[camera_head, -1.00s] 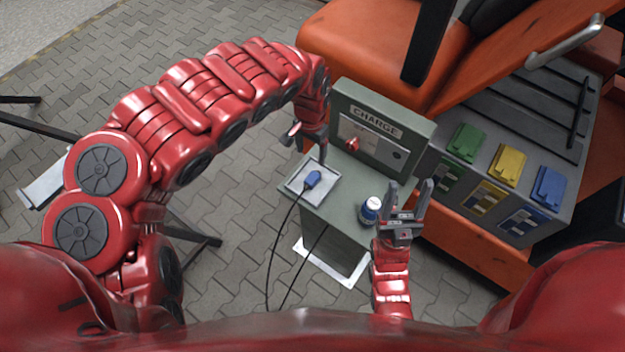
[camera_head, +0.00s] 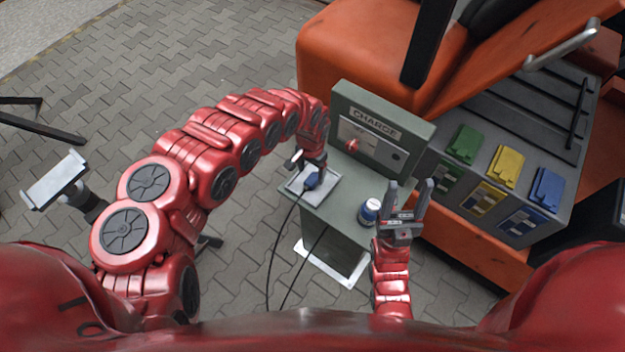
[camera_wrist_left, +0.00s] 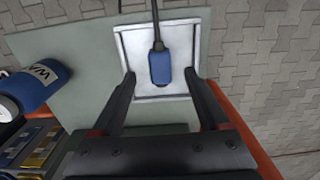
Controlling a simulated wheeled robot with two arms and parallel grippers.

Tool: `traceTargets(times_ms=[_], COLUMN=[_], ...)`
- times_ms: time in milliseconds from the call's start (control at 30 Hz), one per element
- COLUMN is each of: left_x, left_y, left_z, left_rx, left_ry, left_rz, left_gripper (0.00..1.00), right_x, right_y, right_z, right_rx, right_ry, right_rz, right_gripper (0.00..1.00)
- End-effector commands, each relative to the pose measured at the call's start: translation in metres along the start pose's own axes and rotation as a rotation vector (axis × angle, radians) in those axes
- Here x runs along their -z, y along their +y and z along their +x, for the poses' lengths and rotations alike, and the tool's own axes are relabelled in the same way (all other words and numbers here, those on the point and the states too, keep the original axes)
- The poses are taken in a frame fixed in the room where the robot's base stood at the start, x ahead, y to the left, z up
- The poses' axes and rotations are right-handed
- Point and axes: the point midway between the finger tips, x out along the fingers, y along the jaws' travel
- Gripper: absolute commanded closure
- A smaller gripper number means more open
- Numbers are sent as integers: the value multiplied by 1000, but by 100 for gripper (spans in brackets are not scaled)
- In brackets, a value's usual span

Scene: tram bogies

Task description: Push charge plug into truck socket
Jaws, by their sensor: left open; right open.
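The blue charge plug (camera_head: 312,179) with its black cable lies in a shallow light tray on the grey-green stand. It also shows in the left wrist view (camera_wrist_left: 160,67), between and just beyond my open fingertips. My left gripper (camera_head: 306,168) is open above the tray, close to the plug; its fingers (camera_wrist_left: 160,76) hold nothing. My right gripper (camera_head: 409,190) is open and empty, pointing up at the right side of the stand. The truck's side has green, yellow and blue covers (camera_head: 548,188) with coloured panels below; I cannot tell which part is the socket.
The tray (camera_wrist_left: 124,47) has a raised rim. A blue and white can (camera_head: 369,211) stands on the stand near my right gripper. The CHARGE box (camera_head: 385,122) with a red knob rises at the stand's back. The orange truck (camera_head: 345,45) is behind it.

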Motion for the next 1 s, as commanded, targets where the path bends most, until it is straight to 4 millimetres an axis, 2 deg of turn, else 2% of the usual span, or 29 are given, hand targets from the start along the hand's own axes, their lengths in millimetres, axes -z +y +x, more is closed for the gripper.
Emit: traceTargets(times_ms=[167,433,600,1000], left_x=[1,2,3,2], left_y=[2,1,2,0], left_z=[6,32,47,52], left_rx=[-5,-2,-4,-1], left_ry=[0,0,-1,0], left_rz=[0,-1,-2,-2], left_gripper=[22,22,22,22], right_x=[1,2,2,2], right_y=[0,1,1,1], right_z=[5,15,11,11], right_rx=[0,0,0,0], right_ry=[0,0,0,0], right_rz=[0,0,0,0], right_gripper=[43,43,43,43])
